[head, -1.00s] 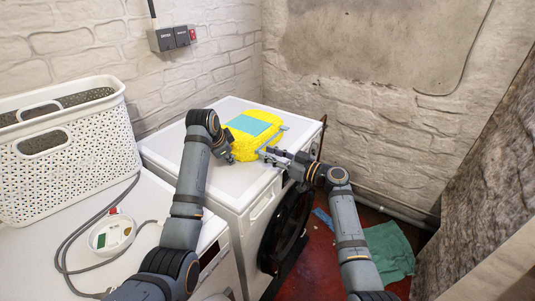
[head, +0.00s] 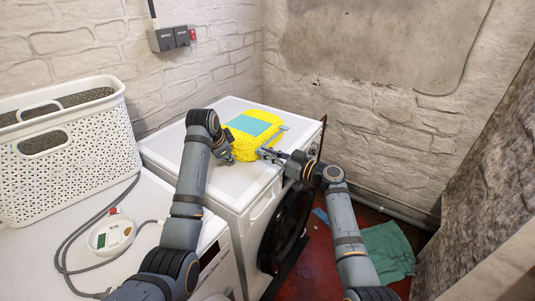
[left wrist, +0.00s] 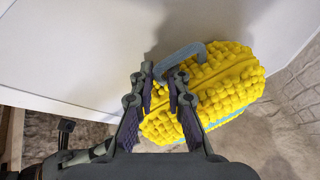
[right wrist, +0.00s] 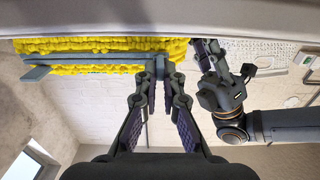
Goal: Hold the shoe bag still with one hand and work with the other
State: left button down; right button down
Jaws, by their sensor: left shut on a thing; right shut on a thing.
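The yellow, nubby shoe bag (head: 240,143) with a light blue panel lies on the white washing machine top. In the left wrist view the bag (left wrist: 215,88) has a grey-blue loop (left wrist: 185,55) at its end. My left gripper (head: 231,158) is at the bag's near left end, shut on this loop. My right gripper (head: 264,153) is at the bag's near right edge. In the right wrist view a grey strip (right wrist: 85,60) runs along the bag's yellow side. The right fingertips are shut on a small grey piece (right wrist: 160,67) at the strip's end, seemingly the zip pull.
A white perforated basket (head: 65,160) stands on the machine at left, near a round white container (head: 112,236) and a grey cable. A green cloth (head: 388,250) lies on the red floor at right. Brick walls close off the back.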

jog(key=shift+w+d, duration=0.1)
jog(key=shift+w+d, duration=0.5)
jog(key=shift+w, duration=0.35)
jog(key=shift+w+d, duration=0.5)
jog(key=shift+w, duration=0.3)
jog(key=c, duration=1.5)
grip_release()
jog(key=v, duration=1.2)
jog(key=x, duration=1.1)
jog(key=shift+f, duration=0.15)
